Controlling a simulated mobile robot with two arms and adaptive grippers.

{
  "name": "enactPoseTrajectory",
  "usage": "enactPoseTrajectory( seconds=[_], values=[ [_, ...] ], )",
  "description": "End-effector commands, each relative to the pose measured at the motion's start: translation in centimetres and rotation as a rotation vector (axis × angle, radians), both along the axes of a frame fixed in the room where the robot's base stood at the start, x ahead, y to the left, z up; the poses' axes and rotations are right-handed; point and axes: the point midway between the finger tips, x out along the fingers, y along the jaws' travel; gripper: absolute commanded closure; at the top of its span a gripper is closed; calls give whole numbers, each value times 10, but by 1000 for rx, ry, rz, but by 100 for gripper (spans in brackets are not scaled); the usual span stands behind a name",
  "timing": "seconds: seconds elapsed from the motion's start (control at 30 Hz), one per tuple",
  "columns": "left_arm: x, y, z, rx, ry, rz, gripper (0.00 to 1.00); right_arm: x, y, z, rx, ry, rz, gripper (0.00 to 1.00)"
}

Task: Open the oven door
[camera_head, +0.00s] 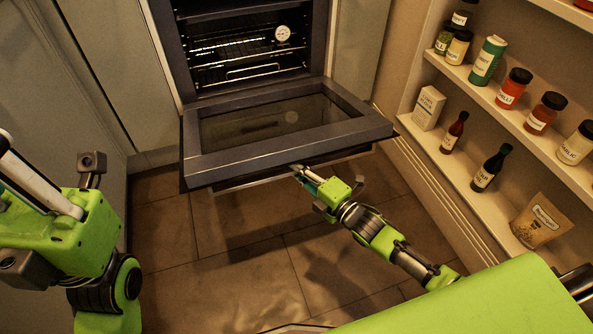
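The oven door (235,161) is folded down and out from the oven (245,45), lying close to level with its glass panel facing up. A handle bar (240,184) shows just below its front edge. My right gripper (328,180) is at the front edge, right of the middle, beside the handle. Its fingers are spread; one fingertip is at the door edge, and I cannot tell if it touches the handle. My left gripper (55,210) is at the far left, well apart from the door. Its fingertips are not clear enough to tell its opening.
Wire racks (235,48) and a round white dial (283,33) show inside the oven. Shelves with several jars and bottles, including a red jar (513,89), stand along the right. Grey cabinets (110,60) line the left. The tiled floor (230,270) below the door is clear.

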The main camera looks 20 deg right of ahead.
Motion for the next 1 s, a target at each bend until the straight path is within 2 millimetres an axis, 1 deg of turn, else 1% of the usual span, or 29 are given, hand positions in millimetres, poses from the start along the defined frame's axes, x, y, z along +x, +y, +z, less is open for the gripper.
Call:
enactPoseTrajectory(
  seconds=[0.03,0.4,0.43,0.47,0.83,0.93,1.0],
  values=[
    [1,0,1,0,10,0,100,4,0,15,9,-21,0,100],
    [1,0,-2,-1,14,-1,100,5,-1,15,10,-22,-1,100],
    [1,0,-2,-1,14,-1,100,5,-1,15,10,-22,-1,81],
    [1,0,-2,-1,14,-1,100,5,-1,15,10,-22,0,75],
    [0,1,-2,-2,12,0,100,1,0,9,5,-10,0,75],
    [0,1,-2,-2,12,-1,100,-5,-3,8,5,-9,0,75],
    [0,1,-2,-2,12,0,100,-13,-7,7,5,-6,-1,75]
  ],
)
